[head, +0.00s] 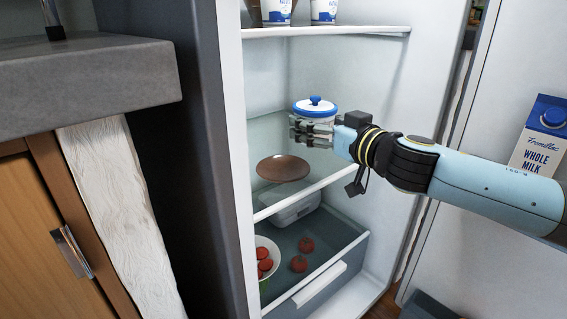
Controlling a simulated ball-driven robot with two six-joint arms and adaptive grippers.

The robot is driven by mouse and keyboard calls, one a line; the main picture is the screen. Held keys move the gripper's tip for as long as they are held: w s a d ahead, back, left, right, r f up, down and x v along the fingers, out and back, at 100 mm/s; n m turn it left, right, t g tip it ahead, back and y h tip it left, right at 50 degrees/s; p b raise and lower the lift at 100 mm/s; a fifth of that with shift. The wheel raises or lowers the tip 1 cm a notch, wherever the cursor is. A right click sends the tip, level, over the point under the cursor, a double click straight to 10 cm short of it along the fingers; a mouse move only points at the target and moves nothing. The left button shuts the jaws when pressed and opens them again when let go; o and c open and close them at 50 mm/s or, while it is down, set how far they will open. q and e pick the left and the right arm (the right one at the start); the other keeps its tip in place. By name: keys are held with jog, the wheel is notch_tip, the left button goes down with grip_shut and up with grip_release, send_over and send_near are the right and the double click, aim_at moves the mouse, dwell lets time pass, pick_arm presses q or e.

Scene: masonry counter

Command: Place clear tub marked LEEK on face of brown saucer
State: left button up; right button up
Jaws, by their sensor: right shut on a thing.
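My right gripper (311,131) is shut on a clear tub with a blue lid and knob (315,107). It holds the tub upright inside the open fridge. The gripper hides much of the tub's body, and no LEEK marking can be read. The brown saucer (283,168) lies bare on the glass shelf, lower and a little left of the tub in the picture. The tub appears to be above the shelf and apart from the saucer. My left gripper is not in view.
The upper shelf (330,31) holds white and blue cups (324,10). Below, a drawer (318,285) holds red tomatoes (299,263) and a white bowl (268,243). A milk carton (540,138) stands in the door at right. A stone counter (85,85) is at left.

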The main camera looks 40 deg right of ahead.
send_over(285, 170)
notch_tip(285, 170, down, 4)
jog(key=shift+d+r+b, duration=0.15)
jog(key=shift+b, duration=0.25)
jog(key=shift+w+f, duration=0.1)
jog(key=shift+f, duration=0.1)
notch_tip(285, 170, down, 4)
jog(key=b, duration=0.3)
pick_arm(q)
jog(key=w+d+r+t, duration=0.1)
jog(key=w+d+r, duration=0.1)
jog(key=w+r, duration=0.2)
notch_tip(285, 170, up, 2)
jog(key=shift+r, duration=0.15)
pick_arm(e)
jog(key=shift+r, duration=0.15)
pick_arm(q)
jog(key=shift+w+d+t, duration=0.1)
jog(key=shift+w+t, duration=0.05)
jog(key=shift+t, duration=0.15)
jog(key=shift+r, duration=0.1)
pick_arm(e)
jog(key=o, duration=1.4)
